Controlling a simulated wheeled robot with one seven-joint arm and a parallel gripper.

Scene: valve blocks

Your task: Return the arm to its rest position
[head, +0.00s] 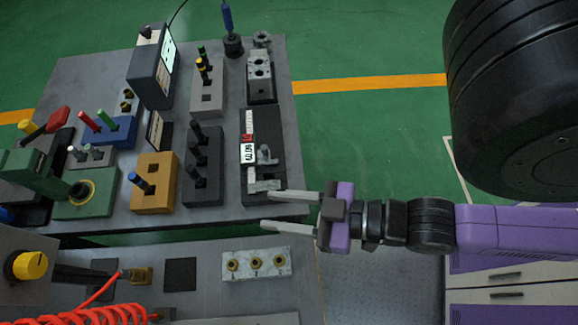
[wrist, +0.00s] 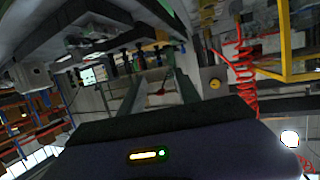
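My gripper (head: 292,212) is at the end of my purple and black arm, which reaches in from the right in the head view. Its two pale fingers point left and stand apart, with nothing between them. The fingertips are at the near right corner of the grey bench (head: 225,218), close to the dark valve block (head: 262,150) with a white label. In the wrist view the two fingers (wrist: 157,97) reach up, apart, with a blurred workshop behind. I cannot tell how high the gripper is above the bench.
A nearer bench holds a white plate with brass fittings (head: 256,263) and a red coiled hose (head: 100,314). The green floor (head: 370,125) at the right is open.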

